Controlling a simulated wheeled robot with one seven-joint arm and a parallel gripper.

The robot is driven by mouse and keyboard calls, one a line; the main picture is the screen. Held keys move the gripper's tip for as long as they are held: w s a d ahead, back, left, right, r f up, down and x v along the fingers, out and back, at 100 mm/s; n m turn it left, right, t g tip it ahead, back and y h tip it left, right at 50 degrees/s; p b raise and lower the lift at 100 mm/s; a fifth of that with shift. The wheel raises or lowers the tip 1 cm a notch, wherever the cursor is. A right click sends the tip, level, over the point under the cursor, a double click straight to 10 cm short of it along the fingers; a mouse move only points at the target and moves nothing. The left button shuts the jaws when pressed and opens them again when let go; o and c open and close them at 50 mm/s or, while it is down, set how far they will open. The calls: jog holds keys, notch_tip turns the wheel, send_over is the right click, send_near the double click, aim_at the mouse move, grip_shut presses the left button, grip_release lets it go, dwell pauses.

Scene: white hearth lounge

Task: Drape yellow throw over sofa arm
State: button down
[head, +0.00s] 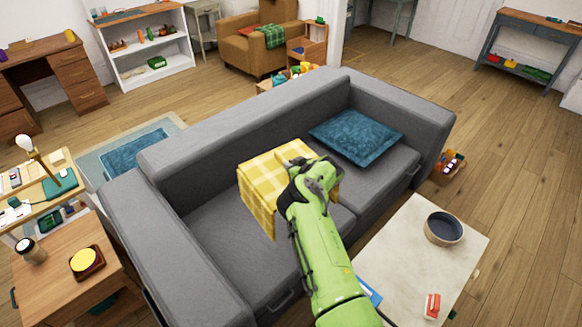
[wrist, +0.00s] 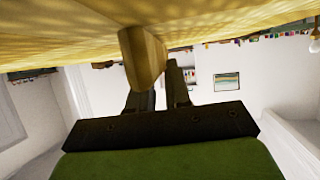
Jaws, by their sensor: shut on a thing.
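The yellow checked throw (head: 268,178) is a folded, box-like bundle in the head view, held above the grey sofa's seat. My gripper (head: 318,172) is shut on its right side. In the wrist view the yellow cloth (wrist: 90,45) spans the top, with a fold of it at my fingertips (wrist: 155,65). The grey sofa (head: 225,240) has a near-left arm (head: 160,235) and a far-right arm (head: 437,135); both are bare on top. The fingertips are partly hidden in the head view.
A blue cushion (head: 357,135) lies on the sofa's right seat. A pale coffee table (head: 400,255) with a dark bowl (head: 444,228) stands in front. A wooden side table (head: 65,245) with a yellow-topped item (head: 85,261) stands left of the near arm.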

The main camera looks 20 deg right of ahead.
notch_tip(320, 180, up, 24)
jog(key=p, duration=1)
jog(key=shift+r+p, duration=0.25)
jog(key=shift+p, duration=0.1)
dwell(0.9)
